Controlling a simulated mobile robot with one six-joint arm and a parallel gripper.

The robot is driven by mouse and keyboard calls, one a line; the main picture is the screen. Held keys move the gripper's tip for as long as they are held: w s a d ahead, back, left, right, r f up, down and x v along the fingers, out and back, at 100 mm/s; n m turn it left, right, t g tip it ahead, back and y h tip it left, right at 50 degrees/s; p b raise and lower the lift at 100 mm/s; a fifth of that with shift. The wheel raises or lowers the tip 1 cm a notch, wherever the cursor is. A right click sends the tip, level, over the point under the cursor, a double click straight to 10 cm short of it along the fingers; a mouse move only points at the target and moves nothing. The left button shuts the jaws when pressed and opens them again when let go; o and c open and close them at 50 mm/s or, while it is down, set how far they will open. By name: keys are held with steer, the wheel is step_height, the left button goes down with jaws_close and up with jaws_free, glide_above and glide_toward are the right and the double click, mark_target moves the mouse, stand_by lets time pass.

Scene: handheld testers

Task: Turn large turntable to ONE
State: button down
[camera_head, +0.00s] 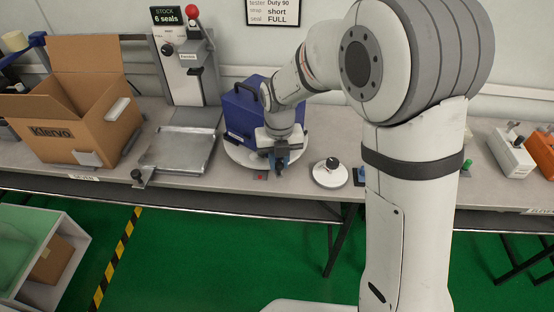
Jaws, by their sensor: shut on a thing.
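The large turntable (238,155) is a white disc on the bench, left of centre in the head view. A dark blue case (242,112) stands on it. My gripper (280,167) points down at the disc's front right rim, in front of the case. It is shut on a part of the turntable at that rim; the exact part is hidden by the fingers. A small red mark (262,177) shows on the bench just in front of the disc. I cannot read any ONE marking. My arm and wrist hide part of the case and the disc's right side.
A smaller white turntable (330,175) with a dark knob sits to the right. A press with a red knob (192,11) and a metal plate (180,150) are left. An open cardboard box (75,115) stands farther left. Orange (541,152) and white (511,153) testers are far right.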

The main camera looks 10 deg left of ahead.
steer(key=shift+w+a+r, duration=0.1)
steer(key=shift+a+r, duration=0.05)
steer(key=c, duration=1.3)
jaws_free()
steer(key=shift+o, duration=0.2)
step_height(320, 180, up, 8)
steer(key=shift+f, duration=0.2)
steer(key=shift+c, duration=0.2)
